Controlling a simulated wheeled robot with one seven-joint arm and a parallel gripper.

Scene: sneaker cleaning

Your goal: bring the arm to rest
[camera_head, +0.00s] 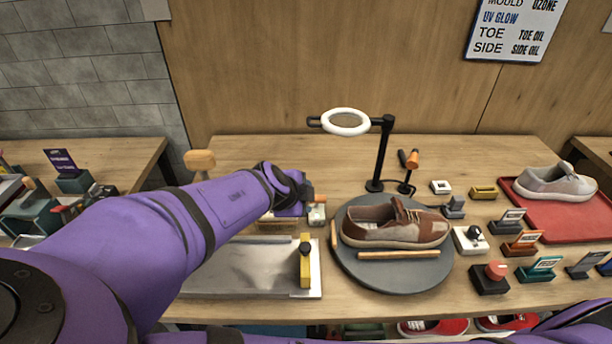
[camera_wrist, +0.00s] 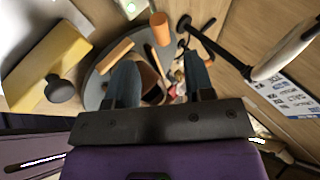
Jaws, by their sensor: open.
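My purple arm reaches in from the left in the head view. My gripper (camera_wrist: 158,82) is open, with its two blue-grey fingers apart in the wrist view. In the head view the arm's end is above the bench, left of the round grey turntable (camera_head: 385,280), and the fingers are hard to make out. A brown and tan sneaker (camera_head: 385,228) stands on the turntable between wooden bars. In the wrist view the turntable (camera_wrist: 95,88) and part of the sneaker lie beyond the fingers. I see nothing held between the fingers.
A black stand with a white ring lamp (camera_head: 346,122) rises behind the turntable. A metal tray (camera_head: 230,270) with a yellow block (camera_head: 305,262) lies below the arm. Several small labelled blocks and a red mat (camera_head: 560,212) with a pale sneaker (camera_head: 556,184) are at right.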

